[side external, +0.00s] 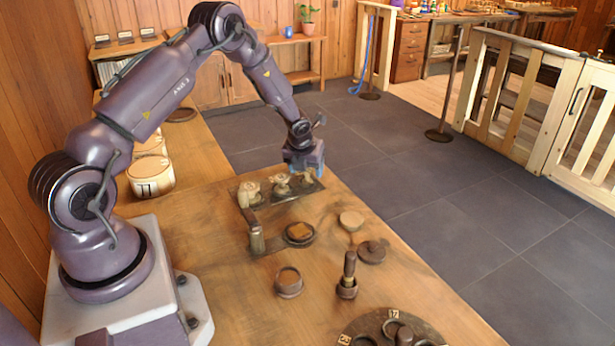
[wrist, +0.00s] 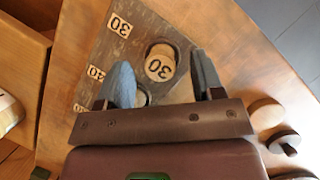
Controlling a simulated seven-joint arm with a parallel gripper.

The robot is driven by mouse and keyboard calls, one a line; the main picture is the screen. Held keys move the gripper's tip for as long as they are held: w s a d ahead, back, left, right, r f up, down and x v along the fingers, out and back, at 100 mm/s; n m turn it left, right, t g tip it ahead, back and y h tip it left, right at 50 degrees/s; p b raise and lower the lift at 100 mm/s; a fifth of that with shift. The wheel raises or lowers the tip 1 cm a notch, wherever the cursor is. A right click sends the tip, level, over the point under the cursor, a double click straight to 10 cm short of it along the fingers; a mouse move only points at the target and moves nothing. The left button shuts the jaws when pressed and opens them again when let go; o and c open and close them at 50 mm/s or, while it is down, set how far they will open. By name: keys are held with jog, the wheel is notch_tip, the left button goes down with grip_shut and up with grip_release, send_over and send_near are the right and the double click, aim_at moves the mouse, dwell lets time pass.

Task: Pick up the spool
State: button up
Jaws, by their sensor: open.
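My gripper (side external: 304,168) is open above the right end of a dark board (side external: 285,196) that bears several pale turned spools. One spool (side external: 249,192) stands at the board's left end and another (side external: 280,183) near its middle. A further one shows only partly under my fingers. The near part of the board is hidden by my gripper body.
A small dark cylinder (side external: 256,238), a dish with a wooden piece (side external: 300,233), a round jar (side external: 289,282), a cup with an upright handle (side external: 348,280) and a dark disc (side external: 372,251) stand nearby. A round dark tray (side external: 352,328) lies in front. Bare table lies left of the jar.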

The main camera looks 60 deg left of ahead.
jog(key=shift+x, duration=0.95)
jog(key=shift+c, duration=0.2)
jog(key=shift+r, duration=0.1)
jog(key=c, duration=0.9)
jog(key=shift+c, duration=0.2)
